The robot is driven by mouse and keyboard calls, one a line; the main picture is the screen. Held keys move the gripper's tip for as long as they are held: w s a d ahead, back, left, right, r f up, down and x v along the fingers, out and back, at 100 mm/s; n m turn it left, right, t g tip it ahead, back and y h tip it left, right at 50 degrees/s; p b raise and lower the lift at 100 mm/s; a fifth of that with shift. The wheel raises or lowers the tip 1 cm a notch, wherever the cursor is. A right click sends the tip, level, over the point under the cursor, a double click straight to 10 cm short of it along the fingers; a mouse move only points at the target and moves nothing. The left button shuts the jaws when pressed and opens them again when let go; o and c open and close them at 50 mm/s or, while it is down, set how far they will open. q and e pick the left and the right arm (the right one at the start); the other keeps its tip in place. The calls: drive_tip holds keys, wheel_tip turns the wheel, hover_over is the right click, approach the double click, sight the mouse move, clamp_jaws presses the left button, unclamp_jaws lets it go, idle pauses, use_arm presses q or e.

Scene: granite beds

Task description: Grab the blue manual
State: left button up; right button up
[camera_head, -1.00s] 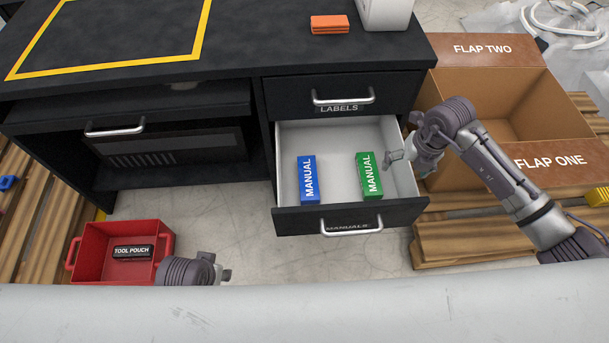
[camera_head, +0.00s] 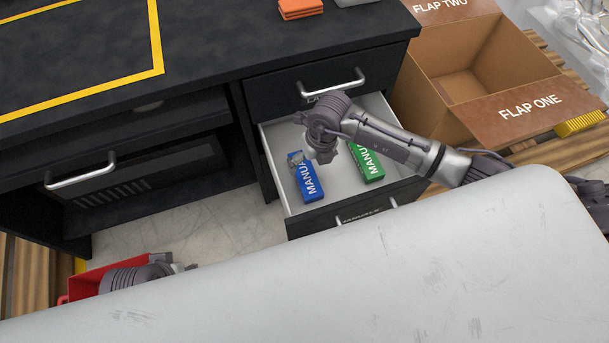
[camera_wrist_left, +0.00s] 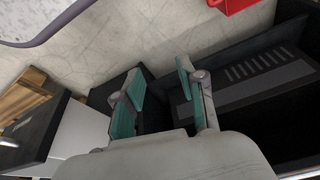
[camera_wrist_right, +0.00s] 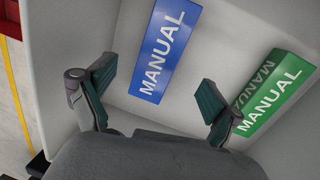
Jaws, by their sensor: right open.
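The blue manual (camera_head: 306,178) lies in the open drawer (camera_head: 278,147), left of the green manual (camera_head: 367,163). My right gripper (camera_head: 299,157) is over the drawer at the far end of the blue manual and hides part of it. In the right wrist view the blue manual (camera_wrist_right: 164,50) lies beyond and between the open fingers of my right gripper (camera_wrist_right: 155,88), with nothing held. The green manual (camera_wrist_right: 274,92) is beside the right finger there. My left gripper (camera_wrist_left: 158,92) is open and empty in its wrist view; in the head view its arm is over the red bin.
The drawer sits under the black desk (camera_head: 200,85). The red bin (camera_head: 85,284) is on the floor at left. An open cardboard box (camera_head: 470,75) stands right of the desk. An orange block (camera_head: 300,8) is on the desktop.

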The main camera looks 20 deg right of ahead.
sight(306, 173)
drive_tip(key=shift+a+f, duration=0.1)
drive_tip(key=shift+f, duration=0.55)
drive_tip(key=f, duration=0.1)
drive_tip(key=f+b, duration=0.1)
drive_tip(key=f, duration=0.1)
drive_tip(key=shift+w+a+f, duration=0.15)
drive_tip(key=shift+a+f, duration=0.15)
drive_tip(key=shift+f, duration=0.1)
drive_tip(key=shift+w+a+f+b, duration=0.1)
drive_tip(key=shift+f+b, duration=0.2)
drive_tip(key=shift+f, duration=0.2)
use_arm(q)
drive_tip(key=v, duration=0.3)
drive_tip(key=shift+s, duration=0.1)
drive_tip(key=shift+r, duration=0.1)
use_arm(e)
drive_tip(key=shift+r, duration=0.1)
drive_tip(key=c, duration=1.4)
